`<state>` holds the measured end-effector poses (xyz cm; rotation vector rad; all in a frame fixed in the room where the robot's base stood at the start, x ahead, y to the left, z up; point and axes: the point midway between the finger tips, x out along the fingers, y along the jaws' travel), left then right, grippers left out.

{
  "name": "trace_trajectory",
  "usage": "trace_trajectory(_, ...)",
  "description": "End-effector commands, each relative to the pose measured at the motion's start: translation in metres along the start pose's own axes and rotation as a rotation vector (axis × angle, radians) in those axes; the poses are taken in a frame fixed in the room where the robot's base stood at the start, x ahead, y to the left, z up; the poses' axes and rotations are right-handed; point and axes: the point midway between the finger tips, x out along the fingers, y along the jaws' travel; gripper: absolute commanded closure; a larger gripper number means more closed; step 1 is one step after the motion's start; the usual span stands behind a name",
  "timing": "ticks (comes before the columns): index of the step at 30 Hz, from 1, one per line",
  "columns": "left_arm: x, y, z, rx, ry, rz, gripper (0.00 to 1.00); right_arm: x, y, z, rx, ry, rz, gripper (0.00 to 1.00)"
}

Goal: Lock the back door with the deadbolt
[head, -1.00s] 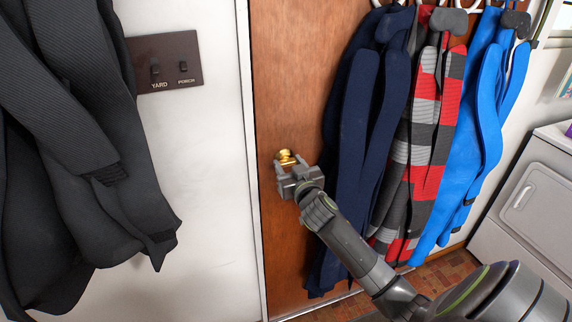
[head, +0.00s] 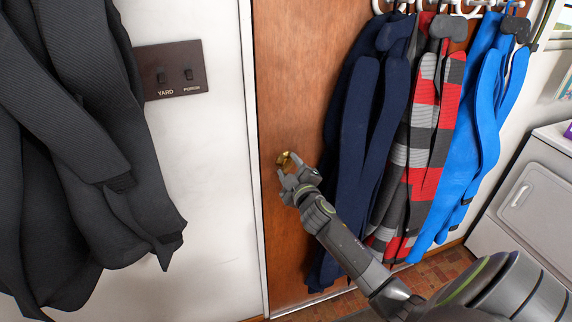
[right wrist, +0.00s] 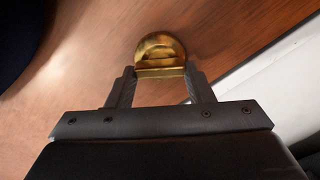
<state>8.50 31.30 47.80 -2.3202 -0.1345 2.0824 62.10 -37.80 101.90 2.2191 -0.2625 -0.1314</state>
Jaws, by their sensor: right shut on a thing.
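The back door (head: 297,85) is brown wood and stands in a white frame, flush with it as far as I can see. The brass deadbolt (head: 283,158) sits near the door's left edge. In the right wrist view the deadbolt (right wrist: 160,50) shows a round plate with a thumb-turn across it. My right gripper (head: 289,170) reaches in from the lower right, and its fingers (right wrist: 160,85) are shut on the thumb-turn, one on each side. The bolt itself is hidden. My left gripper is not in view.
Navy, red-grey checked and bright blue coats (head: 450,140) hang from hooks on the door's right part, close beside my right arm. A dark coat (head: 70,160) hangs at left, by a brown switch plate (head: 176,70). A white appliance (head: 530,205) stands at right.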

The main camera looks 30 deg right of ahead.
Motion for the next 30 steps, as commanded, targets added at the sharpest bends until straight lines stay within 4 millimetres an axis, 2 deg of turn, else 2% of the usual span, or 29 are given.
trace_trajectory(1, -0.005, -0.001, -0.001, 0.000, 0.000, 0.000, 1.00, 0.001, 0.005, -0.005, -0.048, 0.007, 0.005, 0.76)
trace_trajectory(15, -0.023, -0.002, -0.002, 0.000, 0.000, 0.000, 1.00, 0.002, 0.006, -0.006, -0.463, 0.008, 0.011, 0.76)
trace_trajectory(21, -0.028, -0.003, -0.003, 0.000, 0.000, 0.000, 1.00, 0.002, 0.006, -0.006, -0.583, 0.009, 0.014, 0.75)
trace_trajectory(30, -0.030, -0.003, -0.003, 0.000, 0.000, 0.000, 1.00, 0.002, 0.006, -0.006, -0.672, 0.009, 0.016, 0.75)
